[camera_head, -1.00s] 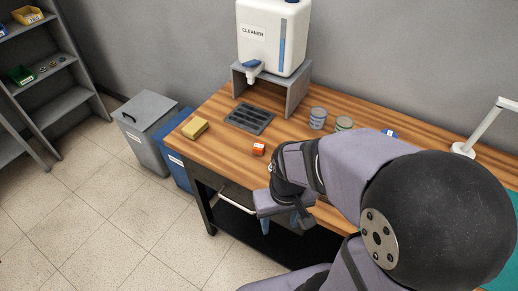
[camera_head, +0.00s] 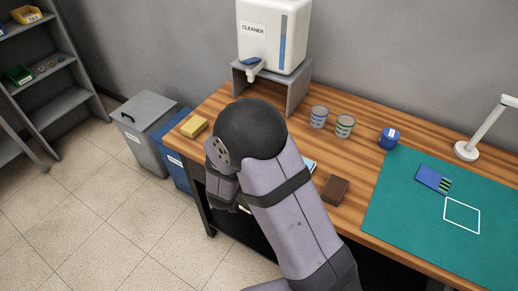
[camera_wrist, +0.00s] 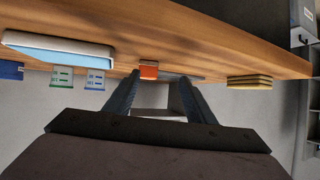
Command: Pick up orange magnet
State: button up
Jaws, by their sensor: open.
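The orange magnet (camera_wrist: 148,71) is a small orange-red block with a pale marking, on the wooden table in the wrist view. It appears upside down in that view, between and beyond the fingertips. My gripper (camera_wrist: 157,83) is open, with two dark fingers apart and nothing between them that I can make out as held. The magnet looks apart from the fingers. In the head view my arm hides the magnet and the gripper.
A yellow sponge (camera_head: 194,127) lies at the table's left end. Two striped cups (camera_head: 318,117) (camera_head: 344,126) stand near the back. A white-and-blue item (camera_wrist: 58,47) lies nearby. A brown wallet (camera_head: 335,189) and green mat (camera_head: 420,205) are to the right. The cleaner dispenser (camera_head: 270,35) stands behind.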

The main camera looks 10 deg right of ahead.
jog(key=shift+s+d+r+m+h, duration=0.1)
jog(key=shift+d+m+h, duration=0.05)
jog(key=shift+d+h, duration=0.25)
jog(key=shift+s+d+r+m+h, duration=0.15)
jog(key=shift+d+h, duration=0.15)
jog(key=shift+h, duration=0.2)
jog(key=shift+p+x, duration=1.1)
jog(key=shift+x, duration=2.65)
grip_shut()
